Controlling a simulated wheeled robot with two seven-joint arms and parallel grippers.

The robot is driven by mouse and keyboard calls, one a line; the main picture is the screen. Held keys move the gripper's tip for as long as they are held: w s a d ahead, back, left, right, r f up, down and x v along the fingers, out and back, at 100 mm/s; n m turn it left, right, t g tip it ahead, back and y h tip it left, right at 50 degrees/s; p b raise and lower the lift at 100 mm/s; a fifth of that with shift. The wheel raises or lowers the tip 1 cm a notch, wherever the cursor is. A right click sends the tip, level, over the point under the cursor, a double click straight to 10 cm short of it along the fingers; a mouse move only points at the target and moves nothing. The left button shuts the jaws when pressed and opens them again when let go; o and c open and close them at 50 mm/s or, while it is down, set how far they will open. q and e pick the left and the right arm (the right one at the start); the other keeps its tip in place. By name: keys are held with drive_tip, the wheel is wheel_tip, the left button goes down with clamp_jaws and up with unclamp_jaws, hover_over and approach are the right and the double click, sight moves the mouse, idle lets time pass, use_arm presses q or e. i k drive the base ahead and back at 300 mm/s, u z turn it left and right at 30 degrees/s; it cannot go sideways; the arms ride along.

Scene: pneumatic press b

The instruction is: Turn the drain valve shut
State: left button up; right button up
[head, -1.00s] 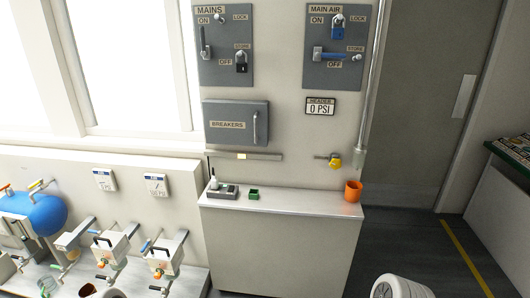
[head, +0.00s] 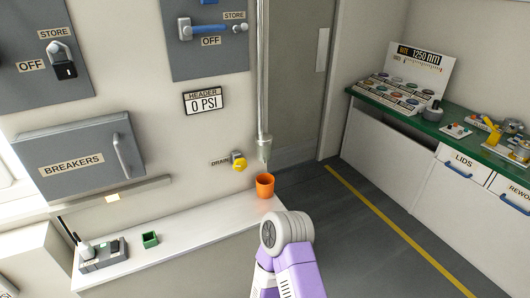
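The drain valve is a yellow knob (head: 239,163) on the wall, beside a small DRAIN label (head: 220,162). It sits just left of the lower end of a vertical pipe (head: 263,80) and above the white ledge. I cannot tell from its turn whether it is open or shut. A purple and white link of my own arm rises from the bottom middle, below and right of the valve, apart from it. Neither of my grippers shows in the head view.
An orange cup (head: 265,186) stands on the ledge (head: 190,240) under the pipe. A green box (head: 150,240) and a grey holder (head: 103,255) are further left. The header sign (head: 205,101) reads 0 PSI. A green-topped counter (head: 425,124) stands at the right, past open floor.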

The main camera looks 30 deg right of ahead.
sight(240, 165)
drive_tip(key=z, duration=0.75)
drive_tip(key=i, duration=0.65)
drive_tip(key=z, duration=0.65)
